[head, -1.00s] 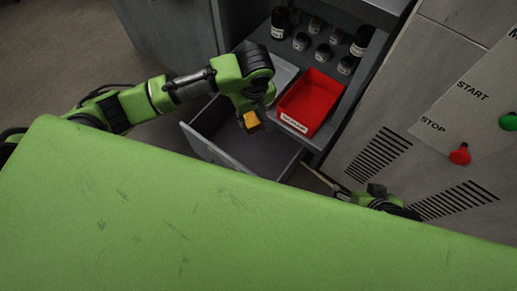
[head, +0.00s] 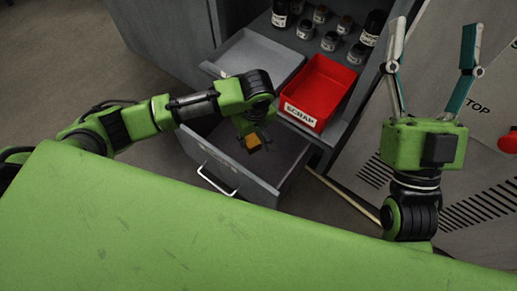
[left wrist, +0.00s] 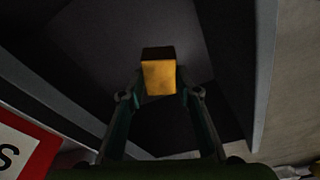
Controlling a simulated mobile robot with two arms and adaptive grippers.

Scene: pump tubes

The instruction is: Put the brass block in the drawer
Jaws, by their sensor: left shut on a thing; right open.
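The brass block (head: 253,142) is in my left gripper (head: 256,140), which is shut on it. In the left wrist view the brass block (left wrist: 158,76) sits between the two fingertips of the left gripper (left wrist: 158,90), with the dark inside of the drawer behind it. The drawer (head: 216,158) is grey, pulled open, with a metal handle on its front. The block appears over the drawer's opening; its height above the floor is hard to tell. My right gripper (head: 433,55) is open and empty, pointing up at the right, apart from the drawer.
A red bin marked SCRAP (head: 318,86) and a grey tray (head: 256,50) stand on the shelf above the drawer. Several labelled jars (head: 329,42) are behind them. A panel with a red button (head: 508,141) is at the right.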

